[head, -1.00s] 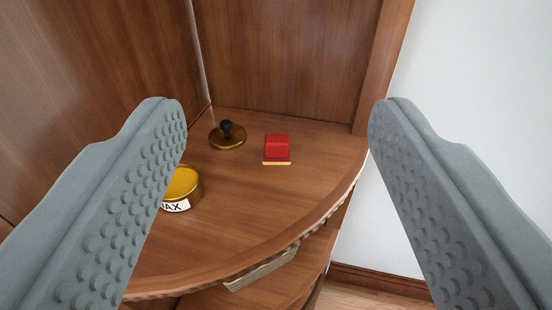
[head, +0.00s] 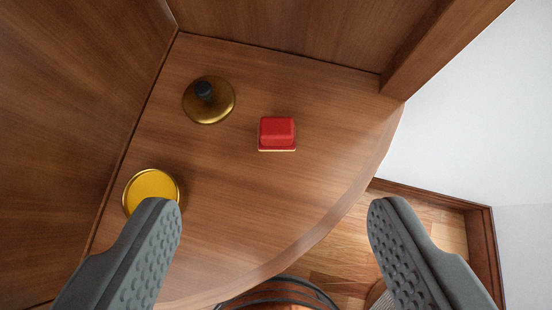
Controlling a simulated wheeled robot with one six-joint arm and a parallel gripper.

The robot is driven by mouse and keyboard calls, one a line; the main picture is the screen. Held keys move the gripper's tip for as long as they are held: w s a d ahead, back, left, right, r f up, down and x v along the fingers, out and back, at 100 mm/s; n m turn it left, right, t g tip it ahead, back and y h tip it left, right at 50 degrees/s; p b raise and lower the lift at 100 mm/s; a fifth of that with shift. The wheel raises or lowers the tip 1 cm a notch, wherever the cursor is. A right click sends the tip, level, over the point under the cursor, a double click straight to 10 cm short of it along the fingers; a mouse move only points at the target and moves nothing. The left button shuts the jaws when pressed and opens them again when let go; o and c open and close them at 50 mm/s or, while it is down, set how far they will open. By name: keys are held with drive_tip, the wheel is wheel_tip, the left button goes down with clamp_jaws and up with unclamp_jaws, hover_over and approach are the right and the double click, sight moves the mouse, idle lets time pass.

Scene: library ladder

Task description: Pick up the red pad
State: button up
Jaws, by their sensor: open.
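The red pad (head: 277,132) lies on the wooden corner shelf (head: 225,185), right of the middle of the shelf top. It is a small block with a raised red top and a pale lower edge. My gripper (head: 275,210) is open and empty. Its two grey, studded fingers stand wide apart at the bottom of the view. The pad shows beyond the fingertips, between their lines, and nothing touches it. The pad is fully in view.
A brass disc with a dark knob (head: 208,99) sits left of the pad. A round yellow-topped tin (head: 150,188) is partly behind the left finger. Wooden panels (head: 300,30) close the shelf's back and left. Its curved front edge drops to a floor (head: 335,245).

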drive_tip(key=w+f+g, duration=0.3)
drive_tip(key=w+g, duration=0.4)
drive_tip(key=w, duration=0.3)
hover_over(277, 127)
drive_tip(key=f, duration=1.2)
drive_tip(key=shift+s+a, duration=0.2)
drive_tip(key=shift+s, duration=0.2)
drive_tip(key=shift+w+d+f, duration=0.1)
drive_tip(key=shift+w+f, duration=0.05)
drive_tip(key=shift+f, duration=0.7)
drive_tip(key=shift+w+d+f, duration=0.1)
drive_tip(key=shift+w+f, duration=0.05)
drive_tip(key=shift+f, duration=0.75)
drive_tip(key=shift+w+f, duration=0.15)
drive_tip(key=shift+f, duration=0.7)
drive_tip(key=c, duration=1.2)
drive_tip(key=shift+o, duration=0.2)
drive_tip(key=shift+r, duration=0.15)
